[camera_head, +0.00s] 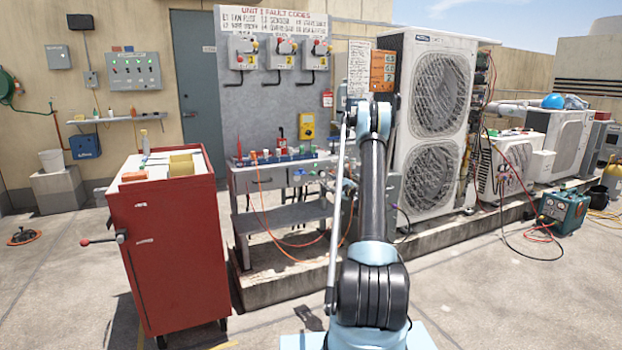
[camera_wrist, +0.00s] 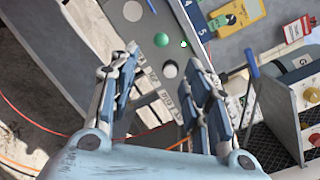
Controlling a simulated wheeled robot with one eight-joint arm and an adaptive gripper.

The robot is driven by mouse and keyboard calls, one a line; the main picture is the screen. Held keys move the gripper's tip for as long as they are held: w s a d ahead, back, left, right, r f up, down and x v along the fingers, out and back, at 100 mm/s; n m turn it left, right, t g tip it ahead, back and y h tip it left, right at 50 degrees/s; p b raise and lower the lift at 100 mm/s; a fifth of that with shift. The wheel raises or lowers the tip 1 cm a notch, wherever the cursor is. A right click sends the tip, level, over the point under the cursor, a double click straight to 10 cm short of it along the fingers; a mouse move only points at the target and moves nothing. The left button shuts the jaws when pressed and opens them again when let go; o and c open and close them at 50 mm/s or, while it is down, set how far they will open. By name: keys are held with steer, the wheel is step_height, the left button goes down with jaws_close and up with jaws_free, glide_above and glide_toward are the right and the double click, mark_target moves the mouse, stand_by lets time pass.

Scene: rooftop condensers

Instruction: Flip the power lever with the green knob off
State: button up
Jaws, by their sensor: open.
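In the wrist view a round green knob (camera_wrist: 161,40) shows on a grey panel (camera_wrist: 118,14), in the gap beyond my fingertips. A white round knob (camera_wrist: 170,69) and a grey one (camera_wrist: 132,11) are on either side of it. My gripper (camera_wrist: 165,57) is open, its two blue-grey fingers apart with nothing held between them. I cannot tell the distance from the fingertips to the green knob, nor which way its lever is set. In the head view my arm hides most of the gripper, and I cannot make out this knob clearly.
A red tool cabinet (camera_head: 170,235) stands left of the grey workbench (camera_head: 282,185). Its backboard carries grey switch boxes (camera_head: 279,53) and a yellow meter (camera_head: 307,126). A tall white condenser (camera_head: 432,75) is right of my arm. Orange hoses hang at the bench.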

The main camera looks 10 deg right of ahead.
mark_target(314, 174)
steer(key=x, duration=1.7)
steer(key=shift+w+f, duration=0.1)
steer(key=shift+w, duration=0.15)
